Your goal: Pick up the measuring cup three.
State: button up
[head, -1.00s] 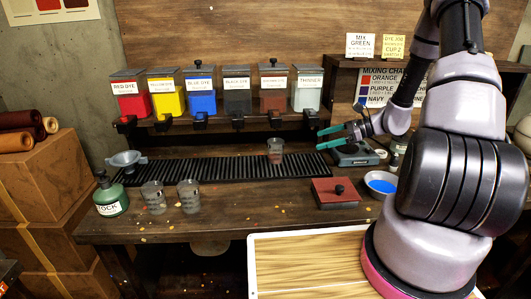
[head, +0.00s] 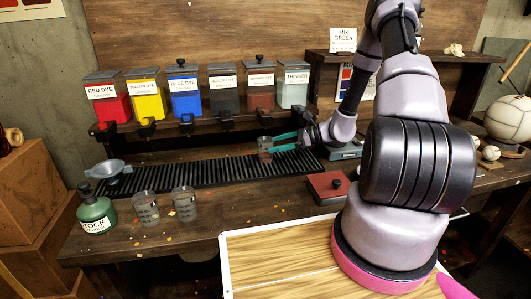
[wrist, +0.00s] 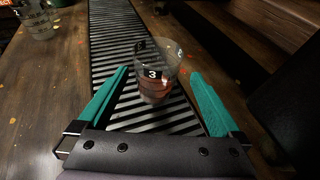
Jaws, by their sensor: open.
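Measuring cup three (wrist: 154,72) is a clear cup marked "3" with reddish liquid low inside. It stands upright on the black slatted drip tray (wrist: 115,45). In the head view the cup (head: 265,150) is at the tray's right part, below the dye dispensers. My gripper (wrist: 160,80) is open, with teal fingers on either side of the cup's near part. In the head view my gripper (head: 279,143) reaches the cup from the right. I cannot tell whether a finger touches it.
Two other clear cups (head: 147,209) (head: 184,203) stand at the bench front, left, beside a green stock bottle (head: 95,212). A grey funnel (head: 110,171) sits at the tray's left end. A red lidded box (head: 328,187) lies right of the cup. Dispensers (head: 186,92) line the shelf behind.

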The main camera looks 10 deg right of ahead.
aim_at(266, 147)
jog(key=x, duration=0.3)
jog(key=shift+s+a+f, duration=0.2)
jog(key=shift+a+f, duration=0.15)
jog(key=shift+a, duration=0.05)
jog(key=shift+w+a+f, duration=0.25)
jog(key=shift+w+a, duration=0.05)
jog(key=shift+a, duration=0.2)
jog(key=c, duration=1.5)
jog(key=shift+r, duration=0.15)
